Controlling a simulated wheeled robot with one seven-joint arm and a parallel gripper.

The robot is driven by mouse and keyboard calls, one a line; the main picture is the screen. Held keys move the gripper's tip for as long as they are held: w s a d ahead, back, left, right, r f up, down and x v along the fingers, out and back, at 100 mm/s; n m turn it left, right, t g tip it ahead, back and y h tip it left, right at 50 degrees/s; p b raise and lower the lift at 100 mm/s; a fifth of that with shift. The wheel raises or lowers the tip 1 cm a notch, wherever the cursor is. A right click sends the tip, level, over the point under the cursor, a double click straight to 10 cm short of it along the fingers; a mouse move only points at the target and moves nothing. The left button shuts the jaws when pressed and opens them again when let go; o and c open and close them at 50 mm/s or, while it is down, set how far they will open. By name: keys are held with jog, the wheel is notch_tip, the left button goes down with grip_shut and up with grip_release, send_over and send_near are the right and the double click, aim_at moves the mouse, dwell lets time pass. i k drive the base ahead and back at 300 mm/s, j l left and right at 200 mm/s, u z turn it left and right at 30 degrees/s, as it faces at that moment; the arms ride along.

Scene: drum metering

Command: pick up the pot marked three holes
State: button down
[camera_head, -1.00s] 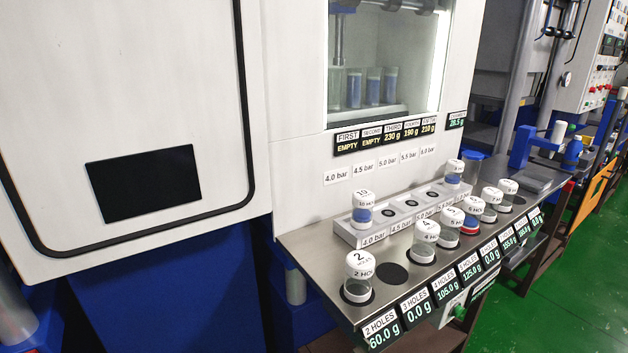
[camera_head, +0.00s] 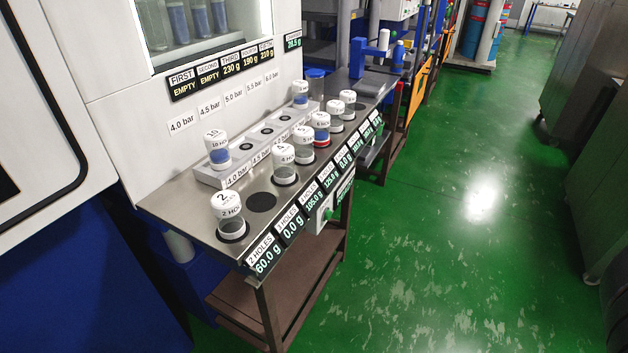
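Several white-capped clear pots stand along a steel shelf. The place labelled 3 HOLES is a bare dark round pad (camera_head: 261,202), and its display (camera_head: 291,225) reads 0.0 g. The pot marked 2 holes (camera_head: 229,215) stands to its left and the pot marked 4 holes (camera_head: 284,164) to its right. A pot marked 10 holes (camera_head: 217,149), with blue contents, stands in the near end of the grey rack. My gripper is not in view.
The steel shelf (camera_head: 180,205) sits on a brown frame against a white machine. The green floor (camera_head: 440,240) to its right is open. A blue device (camera_head: 370,55) stands beyond the shelf, and grey cabinets line the right edge.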

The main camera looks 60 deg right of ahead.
aim_at(300, 88)
jog(key=i+l, duration=0.1)
jog(key=l, duration=0.45)
jog(key=i+l, duration=0.1)
jog(key=l, duration=0.45)
jog(key=i+l, duration=0.15)
jog(key=l, duration=0.45)
jog(key=k+l, duration=0.1)
jog(key=l, duration=0.25)
jog(key=k+l, duration=0.1)
jog(key=l, duration=0.3)
jog(key=k+l+u, duration=0.1)
jog(key=l, duration=0.25)
jog(key=k+l, duration=0.15)
jog(key=k, duration=0.25)
jog(key=k+l, duration=0.15)
jog(key=k, duration=0.25)
